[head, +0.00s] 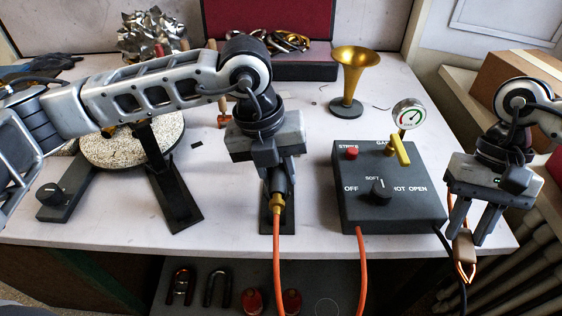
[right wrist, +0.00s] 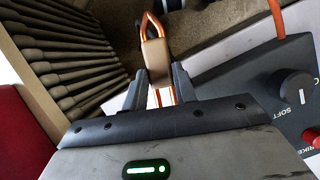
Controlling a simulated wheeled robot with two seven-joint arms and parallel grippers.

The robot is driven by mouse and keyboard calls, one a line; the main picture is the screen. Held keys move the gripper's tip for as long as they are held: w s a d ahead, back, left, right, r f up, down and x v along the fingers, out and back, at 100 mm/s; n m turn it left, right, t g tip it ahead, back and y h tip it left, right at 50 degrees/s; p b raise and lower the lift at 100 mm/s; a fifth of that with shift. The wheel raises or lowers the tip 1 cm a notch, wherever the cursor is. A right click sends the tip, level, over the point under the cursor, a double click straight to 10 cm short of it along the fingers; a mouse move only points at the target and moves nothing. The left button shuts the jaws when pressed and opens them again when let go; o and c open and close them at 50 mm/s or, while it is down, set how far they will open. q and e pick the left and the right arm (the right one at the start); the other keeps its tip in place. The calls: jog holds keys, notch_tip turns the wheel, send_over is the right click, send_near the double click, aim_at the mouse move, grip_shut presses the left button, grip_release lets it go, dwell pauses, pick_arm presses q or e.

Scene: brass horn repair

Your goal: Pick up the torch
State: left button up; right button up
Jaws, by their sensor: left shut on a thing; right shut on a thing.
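The torch (head: 277,203) is upright at the middle front of the bench in the head view. Its brass lower fitting shows, with an orange hose (head: 277,265) running down from it. My left gripper (head: 275,185) is shut on the torch from above and hides its upper part. A black stand (head: 266,219) is right behind the torch; I cannot tell whether they touch. My right gripper (head: 472,236) is shut on a tan block with copper-coloured prongs (head: 463,247), off the bench's front right. The block also shows between the fingers in the right wrist view (right wrist: 156,55).
A dark control box (head: 385,195) with knobs and a gauge (head: 408,113) stands between my grippers. A brass horn bell (head: 349,75) stands behind it. A round speckled turntable (head: 115,150) lies under my left arm. A lower shelf holds clamps (head: 217,287).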

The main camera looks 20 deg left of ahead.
pick_arm(q)
jog(key=shift+r, duration=0.15)
jog(key=shift+r, duration=0.3)
notch_tip(320, 180, up, 2)
jog(key=shift+w, duration=0.1)
pick_arm(e)
jog(key=shift+f+b, duration=0.75)
pick_arm(q)
jog(key=s+a+r, duration=0.3)
jog(key=s+r, duration=0.2)
jog(key=s, duration=0.1)
jog(key=s+a+r, duration=0.2)
jog(key=s+r, duration=0.3)
jog(key=s, duration=0.2)
jog(key=shift+a, duration=0.4)
